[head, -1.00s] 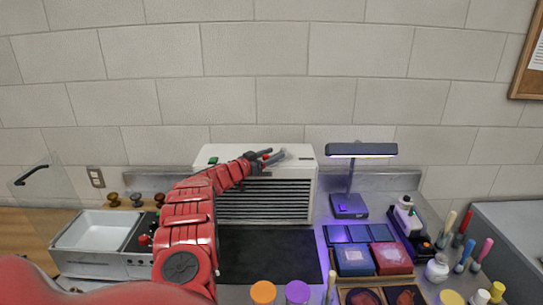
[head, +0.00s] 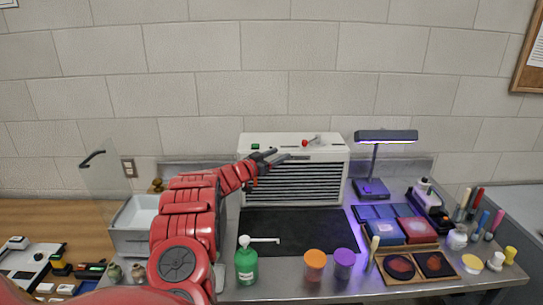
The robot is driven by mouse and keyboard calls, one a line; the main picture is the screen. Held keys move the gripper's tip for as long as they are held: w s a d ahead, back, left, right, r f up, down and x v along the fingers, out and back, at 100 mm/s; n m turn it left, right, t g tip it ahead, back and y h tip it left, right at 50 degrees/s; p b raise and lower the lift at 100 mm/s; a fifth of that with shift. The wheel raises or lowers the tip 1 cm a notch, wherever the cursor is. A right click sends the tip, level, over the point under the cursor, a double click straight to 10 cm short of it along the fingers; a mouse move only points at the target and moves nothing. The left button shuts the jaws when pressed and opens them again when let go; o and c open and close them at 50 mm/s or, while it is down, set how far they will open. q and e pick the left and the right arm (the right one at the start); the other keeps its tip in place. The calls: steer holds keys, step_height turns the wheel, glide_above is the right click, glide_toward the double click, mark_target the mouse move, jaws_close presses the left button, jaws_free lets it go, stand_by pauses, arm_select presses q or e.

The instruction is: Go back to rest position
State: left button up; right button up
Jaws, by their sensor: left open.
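My left gripper (head: 280,158) reaches in from the left on its red arm. It is open, with nothing seen between its fingers. It is in front of the upper front of a white box-shaped unit (head: 330,153) with dark slats. A red-knobbed switch (head: 306,142) on top of the unit is clear of the fingers, to their upper right. A green button (head: 255,147) sits on the unit's top left. My right gripper is not in view.
A dark mat (head: 300,228) lies bare before the unit. A green bottle (head: 246,265), an orange-lidded jar (head: 314,264) and a purple-lidded jar (head: 344,262) stand at the front. A lit lamp (head: 372,187) stands right. A white sink-like tray (head: 135,225) is left, partly behind my arm.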

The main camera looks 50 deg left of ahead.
arm_select(q)
steer(key=shift+w+f, duration=0.15)
steer(key=shift+w, duration=0.1)
steer(key=shift+s, duration=0.1)
